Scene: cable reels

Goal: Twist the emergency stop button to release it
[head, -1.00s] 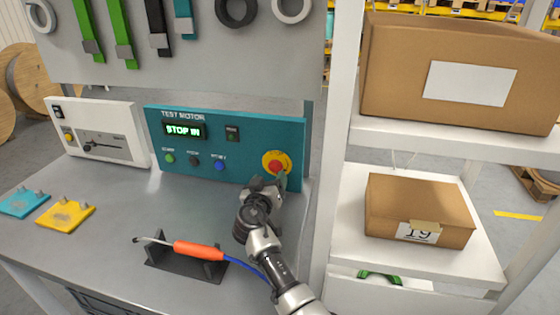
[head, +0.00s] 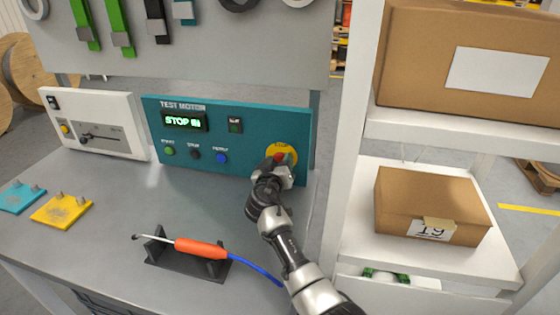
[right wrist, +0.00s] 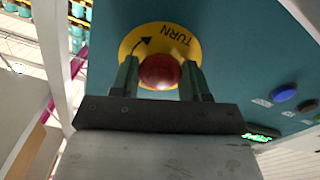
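The emergency stop is a red mushroom button (head: 281,158) on a round yellow plate, at the right end of the teal TEST MOTOR panel (head: 240,168). The panel's display (head: 184,121) reads STOP IN in green. My right gripper (head: 279,163) is at the button and partly covers it. In the right wrist view, the red button (right wrist: 160,71) sits between the two fingers of my right gripper (right wrist: 159,80), with no clear gap on either side. The yellow plate (right wrist: 160,36) behind it shows TURN and a curved arrow. My left gripper is not in view.
A white shelf (head: 440,130) with cardboard boxes (head: 432,208) stands close right of my right arm. An orange-handled tool (head: 200,248) with a blue cable rests in a black holder on the bench, left of my forearm.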

